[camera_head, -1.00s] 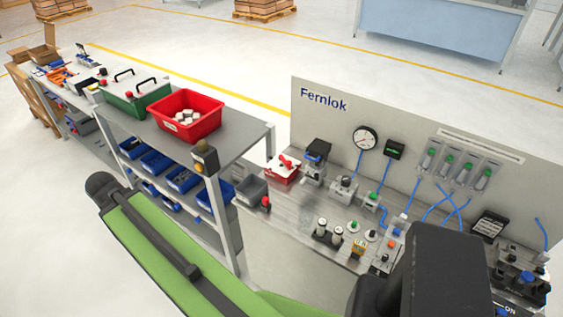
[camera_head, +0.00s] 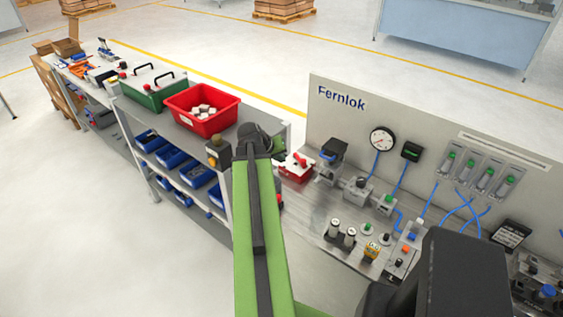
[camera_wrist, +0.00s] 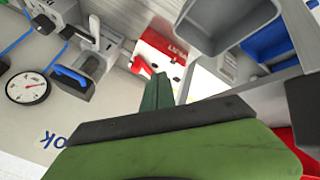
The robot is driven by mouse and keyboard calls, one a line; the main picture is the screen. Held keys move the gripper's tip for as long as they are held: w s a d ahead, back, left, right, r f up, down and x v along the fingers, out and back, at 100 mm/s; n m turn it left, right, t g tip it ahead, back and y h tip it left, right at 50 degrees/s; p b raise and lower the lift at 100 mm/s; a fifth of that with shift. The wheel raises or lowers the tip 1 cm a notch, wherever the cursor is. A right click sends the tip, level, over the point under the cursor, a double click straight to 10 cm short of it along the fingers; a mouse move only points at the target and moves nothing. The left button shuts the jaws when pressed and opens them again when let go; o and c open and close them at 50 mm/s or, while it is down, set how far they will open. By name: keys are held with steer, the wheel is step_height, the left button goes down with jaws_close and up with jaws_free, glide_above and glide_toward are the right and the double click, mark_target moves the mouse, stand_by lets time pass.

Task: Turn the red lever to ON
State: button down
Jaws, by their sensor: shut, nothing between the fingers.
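A red and white box (camera_head: 293,172) stands at the left end of the grey workbench, with a red lever (camera_head: 299,160) on top. The box also shows in the wrist view (camera_wrist: 165,47), with the lever (camera_wrist: 141,67) at its lower left. Which position the lever is in, I cannot tell. My gripper (camera_head: 279,147) is just left of the box in the head view, mostly hidden behind my arm's dark end. In the wrist view its shut green fingers (camera_wrist: 158,78) point toward the box and look empty. Contact with the lever cannot be made out.
The upright Fernlok panel (camera_head: 340,120) stands behind the bench. A clamp-like device (camera_head: 330,158) with a blue handle is right of the box. A shelf rack (camera_head: 190,140) with a red bin (camera_head: 180,112) is on the left. A grey bin (camera_wrist: 215,30) shows in the wrist view.

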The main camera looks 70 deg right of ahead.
mark_target(300, 164)
steer(key=b+x, duration=0.4)
steer(key=x, duration=0.2)
steer(key=shift+w+f, duration=0.1)
steer(key=shift+f, duration=0.35)
steer(key=shift+s+d+r+p, duration=0.25)
steer(key=shift+s+d, duration=0.1)
steer(key=shift+s, duration=0.2)
steer(key=shift+s+d+r+p, duration=0.2)
steer(key=shift+s+d+r, duration=0.15)
steer(key=shift+s, duration=0.2)
steer(key=shift+s+d, duration=0.4)
steer(key=shift+s, duration=0.1)
steer(key=shift+s, duration=0.15)
